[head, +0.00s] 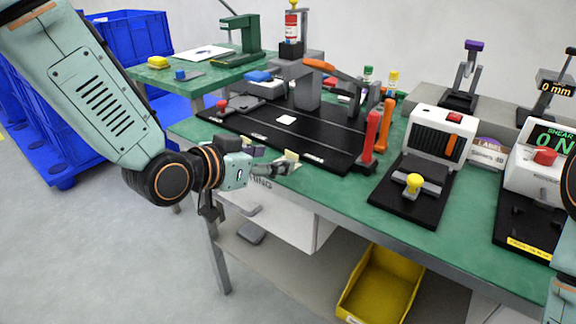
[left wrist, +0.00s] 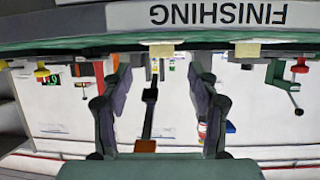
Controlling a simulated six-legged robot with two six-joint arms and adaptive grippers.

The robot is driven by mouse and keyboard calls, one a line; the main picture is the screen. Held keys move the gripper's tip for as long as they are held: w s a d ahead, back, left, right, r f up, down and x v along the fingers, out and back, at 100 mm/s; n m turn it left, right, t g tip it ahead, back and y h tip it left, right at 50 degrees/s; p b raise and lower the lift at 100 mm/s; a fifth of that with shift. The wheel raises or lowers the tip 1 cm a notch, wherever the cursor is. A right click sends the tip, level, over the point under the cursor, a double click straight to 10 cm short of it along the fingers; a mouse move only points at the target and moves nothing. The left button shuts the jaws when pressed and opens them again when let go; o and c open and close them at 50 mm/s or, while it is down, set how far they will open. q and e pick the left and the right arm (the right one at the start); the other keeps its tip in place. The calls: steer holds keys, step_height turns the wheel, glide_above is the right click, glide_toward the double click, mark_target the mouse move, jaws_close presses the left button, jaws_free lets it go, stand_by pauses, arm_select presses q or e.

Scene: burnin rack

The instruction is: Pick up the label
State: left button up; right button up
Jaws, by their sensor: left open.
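A small cream tab, which looks like the label (head: 291,156), sits at the front edge of the green bench, by the black board. My left gripper (head: 283,169) is at that edge, close to the tab, with its fingers pointing toward it. In the left wrist view, which is upside down, the open fingers (left wrist: 159,100) stand apart with nothing between them. A cream tab (left wrist: 161,50) shows ahead, roughly centred between the fingers, and a second cream tab (left wrist: 247,50) lies to its right. Whether gripper and tab touch cannot be told. My right gripper is not in view.
A label machine (head: 435,140) stands to the right. A yellow bin (head: 380,285) is below the bench. Open floor lies at left front.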

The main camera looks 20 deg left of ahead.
mark_target(292, 157)
arm_select(q)
steer(key=shift+w+f+b, duration=0.3)
steer(key=shift+w+b, duration=0.05)
steer(key=shift+w, duration=0.05)
steer(key=b+x, duration=0.1)
steer(key=x, duration=0.2)
steer(key=shift+w+d+f+b, duration=0.15)
steer(key=shift+d+b, duration=0.05)
steer(key=shift+b, duration=0.1)
steer(key=shift+w+d+f, duration=0.1)
steer(key=shift+w+f, duration=0.05)
steer(key=shift+w, duration=0.3)
steer(key=shift+c, duration=0.3)
steer(key=shift+c, duration=0.7)
steer(key=c, duration=0.3)
steer(key=shift+s, duration=0.1)
steer(key=c, duration=0.3)
